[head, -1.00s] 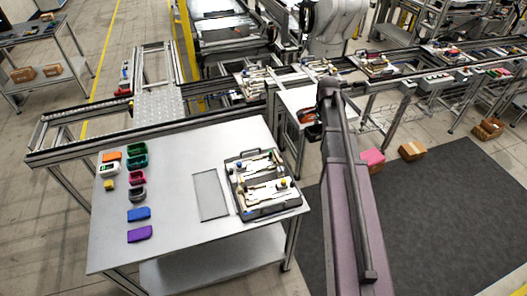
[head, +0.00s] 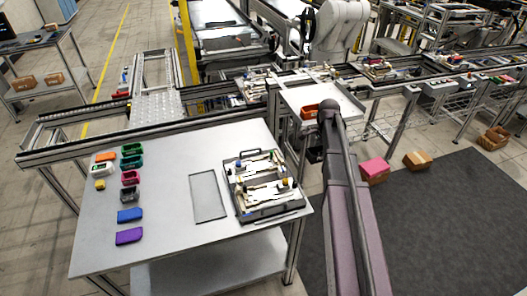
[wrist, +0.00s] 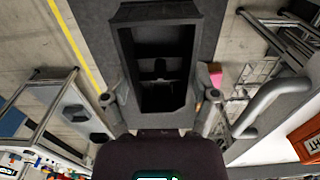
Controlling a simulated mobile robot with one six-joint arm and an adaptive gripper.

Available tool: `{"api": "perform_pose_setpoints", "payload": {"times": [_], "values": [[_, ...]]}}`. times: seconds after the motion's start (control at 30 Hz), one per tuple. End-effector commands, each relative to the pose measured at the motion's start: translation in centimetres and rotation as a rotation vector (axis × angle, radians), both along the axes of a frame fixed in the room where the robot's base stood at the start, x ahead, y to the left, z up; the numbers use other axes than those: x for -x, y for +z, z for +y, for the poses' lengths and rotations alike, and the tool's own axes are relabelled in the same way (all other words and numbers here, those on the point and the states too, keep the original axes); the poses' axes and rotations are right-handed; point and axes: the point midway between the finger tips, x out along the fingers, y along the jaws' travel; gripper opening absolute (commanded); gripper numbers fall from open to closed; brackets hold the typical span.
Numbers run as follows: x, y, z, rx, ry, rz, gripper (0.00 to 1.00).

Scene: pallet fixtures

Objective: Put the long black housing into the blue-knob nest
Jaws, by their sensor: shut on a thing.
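The long black housing (wrist: 160,52) fills the upper middle of the wrist view, its open hollow side facing the camera. My gripper (wrist: 160,98) is shut on it, with one finger against each long side. In the head view my arm hides most of the gripper and the housing. The pallet fixture (head: 272,214) lies on the right part of the grey table and holds several pale nests with small coloured knobs.
Left on the table (head: 160,205) are coloured housings, among them a blue one (head: 129,215) and a purple one (head: 129,236). An empty flat rectangle (head: 208,197) lies beside the fixture. A red bin (head: 310,112) stands on a white surface behind my arm's end.

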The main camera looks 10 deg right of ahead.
Motion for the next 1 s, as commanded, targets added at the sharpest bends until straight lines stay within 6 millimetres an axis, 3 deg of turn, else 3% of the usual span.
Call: {"api": "perform_pose_setpoints", "payload": {"times": [0.03,0.1,0.33,1.0], "values": [[0.0,-1.7,0.0,0.0,0.0,0.0,0.23],[0.0,-2.8,0.0,0.0,0.0,0.0,0.23],[0.0,-5.1,-0.1,0.0,-0.001,0.0,0.23],[0.0,-5.6,-0.2,0.0,-0.003,0.0,0.23]]}}
